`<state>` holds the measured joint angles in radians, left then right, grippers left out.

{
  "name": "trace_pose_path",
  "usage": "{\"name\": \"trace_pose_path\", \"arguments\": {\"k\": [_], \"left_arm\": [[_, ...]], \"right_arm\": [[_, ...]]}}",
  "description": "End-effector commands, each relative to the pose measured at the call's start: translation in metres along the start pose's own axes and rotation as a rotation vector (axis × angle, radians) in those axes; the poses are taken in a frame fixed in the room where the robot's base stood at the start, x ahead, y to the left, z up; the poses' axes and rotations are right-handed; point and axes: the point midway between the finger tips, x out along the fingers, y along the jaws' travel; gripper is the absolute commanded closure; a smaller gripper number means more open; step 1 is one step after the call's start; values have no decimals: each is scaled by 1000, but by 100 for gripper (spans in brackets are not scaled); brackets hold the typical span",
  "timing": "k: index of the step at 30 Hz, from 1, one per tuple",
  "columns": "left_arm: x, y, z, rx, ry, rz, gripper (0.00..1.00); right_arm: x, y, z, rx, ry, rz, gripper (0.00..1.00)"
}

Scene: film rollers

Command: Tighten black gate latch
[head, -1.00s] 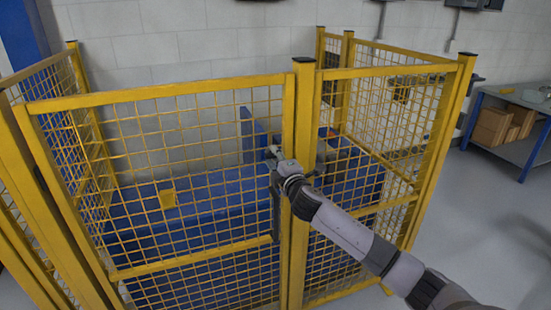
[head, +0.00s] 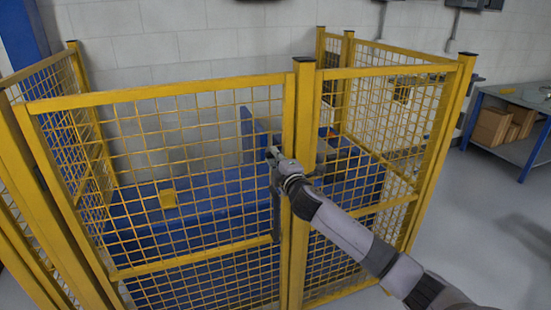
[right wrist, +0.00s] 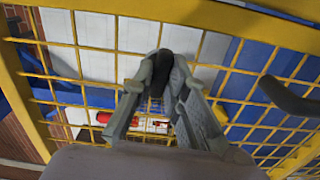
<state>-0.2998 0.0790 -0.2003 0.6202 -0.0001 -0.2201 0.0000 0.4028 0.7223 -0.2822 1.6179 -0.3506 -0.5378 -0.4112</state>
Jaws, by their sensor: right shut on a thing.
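The yellow mesh gate (head: 160,95) stands shut or nearly shut against a yellow post (head: 304,90). The black gate latch (head: 276,215) shows as a dark upright bar beside the gate's right edge. My right gripper (head: 273,153) is at the upper end of this latch, in front of the mesh. In the right wrist view my right gripper (right wrist: 161,75) is shut on a black rounded piece (right wrist: 164,66) of the latch, between its fingertips. A second dark bar (right wrist: 292,100) curves in at the right of that view. My left gripper is not in view.
A blue machine (head: 140,205) with a yellow piece (head: 168,199) sits behind the mesh. More fence panels (head: 400,57) stand at the right. A blue bench (head: 510,155) with cardboard boxes is at the far right. The floor before it is clear.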

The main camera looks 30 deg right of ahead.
Motion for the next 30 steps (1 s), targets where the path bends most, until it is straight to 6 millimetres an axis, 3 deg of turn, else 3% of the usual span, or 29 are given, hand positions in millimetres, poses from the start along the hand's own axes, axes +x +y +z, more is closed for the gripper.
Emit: {"name": "trace_pose_path", "arguments": {"k": [30], "left_arm": [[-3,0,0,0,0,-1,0]], "right_arm": [[0,-2,-1,916,-2,-5,100]]}}
